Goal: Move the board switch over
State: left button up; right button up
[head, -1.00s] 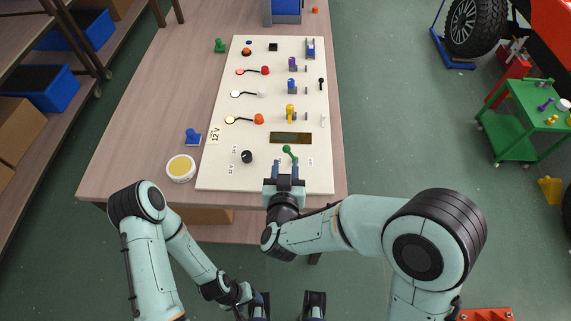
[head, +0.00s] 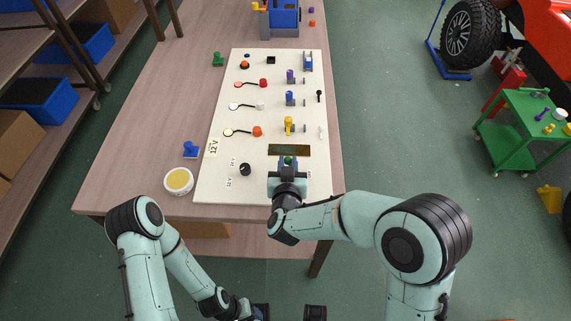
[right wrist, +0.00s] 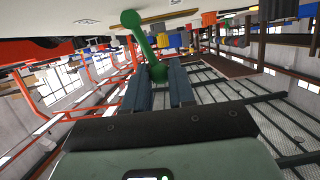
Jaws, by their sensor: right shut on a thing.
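The pale board (head: 220,130) lies on the wooden table with rows of switches, knobs and a dark display (head: 289,150). The green switch lever (head: 288,160) is near the board's front, mostly hidden by my right gripper (head: 288,163) in the head view. In the right wrist view the lever (right wrist: 146,45) rises slantwise from the board, its round end between the fingertips of my right gripper (right wrist: 159,80), which is shut on it. My left gripper (head: 262,311) is low at the bottom edge, away from the board, partly cut off; its jaws are unclear.
A round cream-topped tub (head: 178,181) and a blue part (head: 191,149) stand left of the board. A green piece (head: 218,59) is farther back, and a blue holder (head: 284,20) is at the back.

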jog(key=shift+d, duration=0.6)
jog(key=shift+d, duration=0.85)
